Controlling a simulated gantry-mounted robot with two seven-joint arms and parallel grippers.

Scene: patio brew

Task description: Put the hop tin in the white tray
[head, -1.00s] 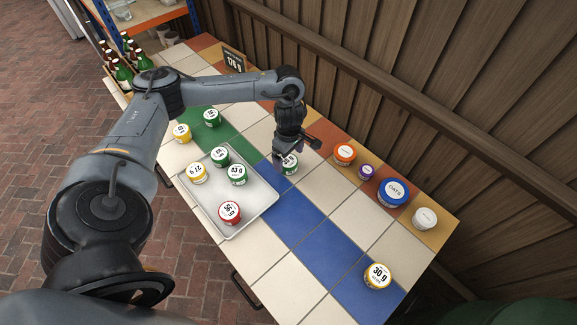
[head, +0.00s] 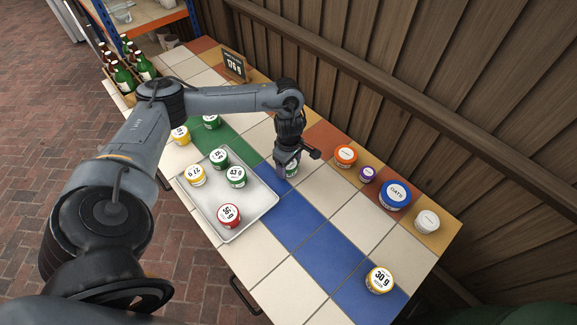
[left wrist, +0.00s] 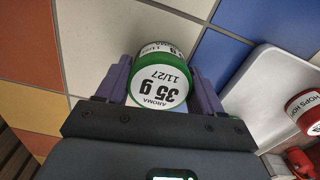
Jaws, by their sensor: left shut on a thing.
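My left gripper (head: 287,167) is shut on a green tin with a white label (head: 292,170). The tin is at the blue strip of the tiled table, right of the white tray (head: 237,236), and partly hidden by the gripper. In the left wrist view the tin (left wrist: 161,85) sits between the purple fingers; its label reads 35 g, AROMA, 11/27. I cannot tell whether it touches the table. The tray holds two green tins (head: 219,158) (head: 236,177), a yellow tin (head: 196,175) and a red tin (head: 228,215). My right gripper is out of view.
A yellow 30 g tin (head: 379,280) stands at the near right. Orange (head: 346,156), purple (head: 367,174), blue oats (head: 395,195) and white (head: 427,222) tubs line the wall side. A yellow (head: 181,135) and a green tin (head: 211,122) stand beyond the tray. The tray's near right part is bare.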

